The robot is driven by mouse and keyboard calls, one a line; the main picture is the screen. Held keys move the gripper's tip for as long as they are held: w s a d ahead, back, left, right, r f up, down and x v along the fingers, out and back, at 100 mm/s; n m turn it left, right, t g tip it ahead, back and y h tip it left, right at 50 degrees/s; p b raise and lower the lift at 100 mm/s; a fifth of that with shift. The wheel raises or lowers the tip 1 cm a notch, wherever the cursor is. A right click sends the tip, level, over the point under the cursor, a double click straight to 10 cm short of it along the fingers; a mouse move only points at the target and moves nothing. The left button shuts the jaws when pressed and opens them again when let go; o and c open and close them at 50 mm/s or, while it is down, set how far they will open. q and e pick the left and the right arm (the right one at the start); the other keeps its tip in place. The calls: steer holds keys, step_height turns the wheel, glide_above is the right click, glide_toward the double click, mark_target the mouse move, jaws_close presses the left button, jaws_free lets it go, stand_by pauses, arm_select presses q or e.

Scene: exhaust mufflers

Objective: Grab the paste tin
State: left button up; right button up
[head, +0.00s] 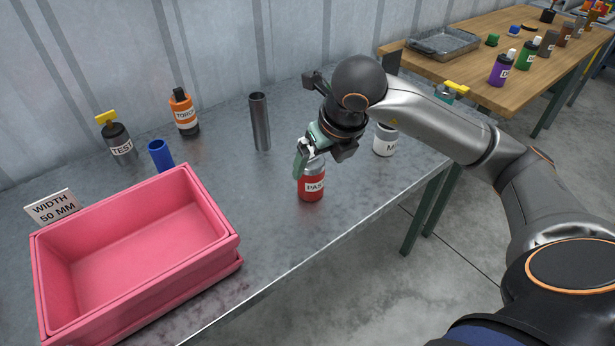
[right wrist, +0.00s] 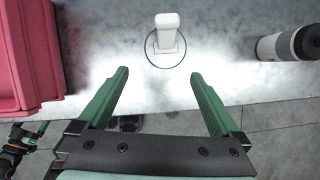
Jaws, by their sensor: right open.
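The paste tin (head: 312,187) is a red can with a white label reading "PAS", standing upright on the metal bench near its front edge. My right gripper (head: 308,158) is open, with its green fingers just above and at the tin's top; contact cannot be told. In the right wrist view the open fingers (right wrist: 160,92) point toward a white cap (right wrist: 167,24) and a thin ring, seemingly the tin's top, washed out by glare. Nothing is between the fingers there. Green and black parts at that view's lower left look like my left gripper (right wrist: 28,128).
A pink crate (head: 213,218) stands left of the tin, beside a sign reading "WIDTH 50 MM" (head: 53,206). A metal tube (head: 260,122) stands behind, a white tin (head: 385,141) to the right. Bottles and a blue tube (head: 161,157) stand behind the crate.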

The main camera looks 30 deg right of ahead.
mark_target(316, 172)
steer(key=x, duration=0.4)
steer(key=shift+w+d+x, duration=0.15)
steer(key=shift+x, duration=1.2)
steer(key=shift+w+d+x, duration=0.15)
steer(key=shift+w+x, duration=0.05)
steer(key=shift+x, duration=1.2)
steer(key=shift+r, duration=0.15)
steer(key=c, duration=1.5)
steer(key=shift+r, duration=0.1)
